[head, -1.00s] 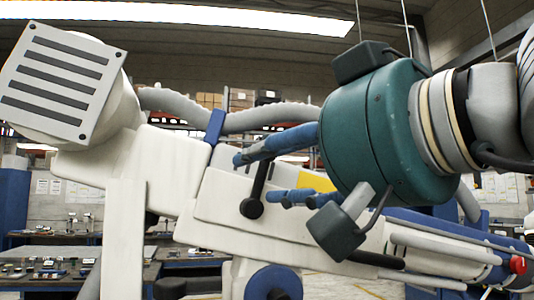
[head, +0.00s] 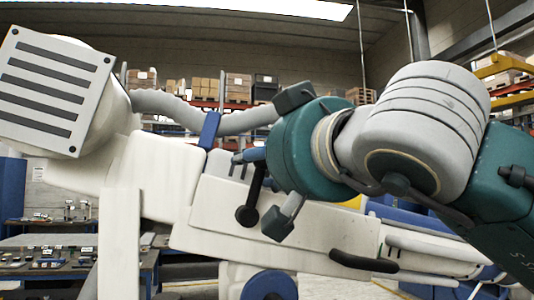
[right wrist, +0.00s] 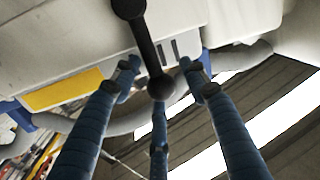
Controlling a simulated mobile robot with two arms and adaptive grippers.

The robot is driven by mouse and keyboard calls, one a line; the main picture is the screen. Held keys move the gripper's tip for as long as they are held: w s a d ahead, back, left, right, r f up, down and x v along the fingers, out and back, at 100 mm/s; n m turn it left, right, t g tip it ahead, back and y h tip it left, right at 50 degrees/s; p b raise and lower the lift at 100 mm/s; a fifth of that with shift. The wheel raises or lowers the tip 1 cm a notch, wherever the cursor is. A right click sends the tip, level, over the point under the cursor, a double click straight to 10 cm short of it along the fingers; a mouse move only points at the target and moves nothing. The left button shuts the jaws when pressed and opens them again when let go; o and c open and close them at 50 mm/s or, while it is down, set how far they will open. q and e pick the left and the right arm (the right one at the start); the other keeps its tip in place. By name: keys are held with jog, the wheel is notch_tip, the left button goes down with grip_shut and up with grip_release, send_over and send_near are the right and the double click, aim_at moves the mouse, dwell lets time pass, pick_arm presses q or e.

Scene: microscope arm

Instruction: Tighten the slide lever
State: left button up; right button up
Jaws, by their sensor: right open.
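The slide lever (head: 252,190) is a black bar on the side of the white microscope arm, with a round knob at its lower end in the head view. In the right wrist view the lever (right wrist: 145,45) hangs down from the top, and its near round end lies between my finger tips. My right gripper (head: 246,157) has blue fingers, mostly hidden behind its teal body in the head view. In the right wrist view the gripper (right wrist: 158,75) is open, its fingers spread around the lever's end; contact cannot be told. My left gripper is not in view.
The white microscope arm body (head: 290,222) fills the middle, with a black handle (head: 364,261) at lower right. A grey hose (head: 170,108) runs along its top. A white head with a slotted plate (head: 55,90) is at left. Benches and shelves stand behind.

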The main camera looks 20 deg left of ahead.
jog(key=shift+f, duration=0.1)
grip_shut()
jog(key=shift+s+a, duration=0.15)
